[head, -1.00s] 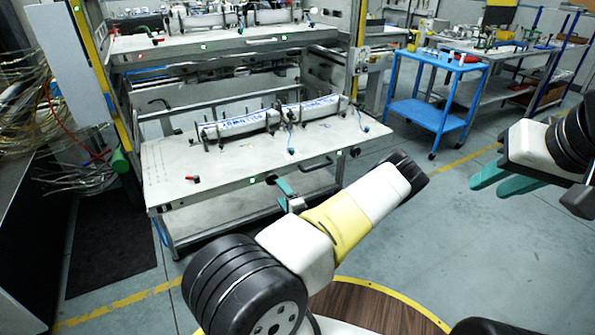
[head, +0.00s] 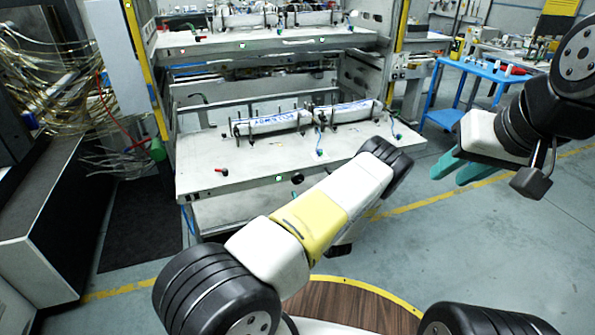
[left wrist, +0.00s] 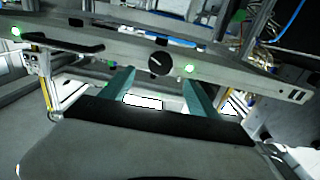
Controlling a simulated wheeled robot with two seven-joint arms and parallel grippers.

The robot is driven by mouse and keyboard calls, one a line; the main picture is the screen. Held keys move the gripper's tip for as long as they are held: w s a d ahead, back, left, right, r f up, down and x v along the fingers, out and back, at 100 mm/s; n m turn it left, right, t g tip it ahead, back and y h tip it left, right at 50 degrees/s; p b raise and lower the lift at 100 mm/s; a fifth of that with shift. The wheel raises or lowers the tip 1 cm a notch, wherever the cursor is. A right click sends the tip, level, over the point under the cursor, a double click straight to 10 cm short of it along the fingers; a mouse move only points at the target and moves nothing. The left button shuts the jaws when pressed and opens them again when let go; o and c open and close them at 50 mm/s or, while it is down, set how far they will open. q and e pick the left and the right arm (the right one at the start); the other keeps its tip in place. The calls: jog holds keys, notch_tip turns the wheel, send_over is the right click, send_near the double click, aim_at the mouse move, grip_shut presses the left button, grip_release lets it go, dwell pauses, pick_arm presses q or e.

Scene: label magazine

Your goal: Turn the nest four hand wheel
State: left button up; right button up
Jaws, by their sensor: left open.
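A round black knob (head: 297,178) sits on the front edge of the rack's lower shelf, beside a green light. I take it for the hand wheel, but I cannot read a nest number. In the left wrist view the knob (left wrist: 159,64) faces me with a white mark on it. My left gripper (left wrist: 157,77) is open, with its teal fingers either side of the knob's line, apart from it and appearing short of it. In the head view my own arm hides that gripper. My right gripper (head: 458,170) is open and empty, right of the shelf.
The lower shelf (head: 245,184) carries two long labelled units (head: 270,123) and a small red lever (head: 221,171). An upper shelf (head: 285,42) is above. A black bar handle (left wrist: 67,47) is near the knob. A blue trolley (head: 440,117) stands at the right.

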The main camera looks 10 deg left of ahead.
aim_at(299, 179)
pick_arm(q)
jog(key=x, duration=0.7)
jog(key=shift+w+a, duration=0.2)
jog(key=c, duration=1.4)
jog(key=shift+o, duration=0.2)
jog(key=shift+m, duration=0.3)
jog(key=m, duration=0.3)
jog(key=shift+d, duration=0.1)
jog(key=shift+m, duration=2)
